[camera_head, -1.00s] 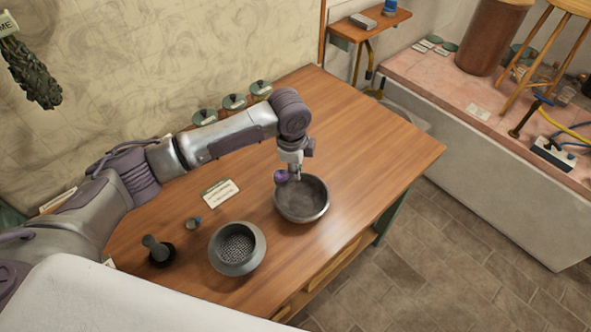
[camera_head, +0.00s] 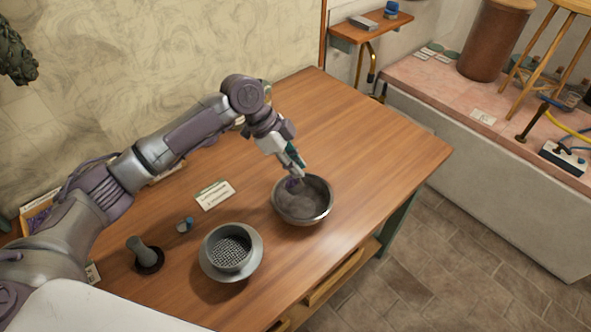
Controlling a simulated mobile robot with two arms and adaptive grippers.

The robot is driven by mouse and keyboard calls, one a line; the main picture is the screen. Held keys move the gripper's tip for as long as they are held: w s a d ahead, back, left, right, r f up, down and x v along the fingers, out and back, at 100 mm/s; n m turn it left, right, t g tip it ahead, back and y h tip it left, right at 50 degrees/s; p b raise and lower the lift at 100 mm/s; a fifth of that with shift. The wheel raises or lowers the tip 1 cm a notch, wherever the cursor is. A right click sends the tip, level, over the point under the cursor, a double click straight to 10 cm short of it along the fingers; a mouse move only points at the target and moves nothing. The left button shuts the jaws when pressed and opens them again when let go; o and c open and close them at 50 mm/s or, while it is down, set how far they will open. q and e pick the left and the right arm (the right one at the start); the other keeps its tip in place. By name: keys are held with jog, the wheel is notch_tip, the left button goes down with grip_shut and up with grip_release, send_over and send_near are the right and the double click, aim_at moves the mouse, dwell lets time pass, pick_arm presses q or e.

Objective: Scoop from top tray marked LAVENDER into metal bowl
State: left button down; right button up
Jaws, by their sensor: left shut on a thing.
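My left gripper (camera_head: 291,163) reaches down at a tilt over the bowl's back left rim. It is shut on a small scoop (camera_head: 295,181), mostly hidden by the fingers and purple bits. The purple bits are at the scoop and inside the bowl's rim; I cannot tell how many have left the scoop. The tray marked LAVENDER cannot be made out. My right gripper is not in view.
A grey sieve pot (camera_head: 247,271) stands left of the bowl. The table's right side (camera_head: 385,150) is clear.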

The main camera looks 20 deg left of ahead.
pick_arm(q)
jog(key=shift+a+f+h+b, duration=0.1)
jog(key=shift+f+h+b, duration=0.2)
jog(key=shift+h+b, duration=0.25)
jog(key=shift+g+h+b, duration=0.3)
jog(key=shift+h+b, duration=0.45)
jog(key=shift+h, duration=0.4)
jog(key=shift+r+h+b, duration=0.1)
jog(key=shift+h+b, duration=0.8)
jog(key=shift+r+h+b, duration=0.15)
jog(key=shift+h+b, duration=0.35)
jog(key=shift+b, duration=0.05)
jog(key=shift+r, duration=0.15)
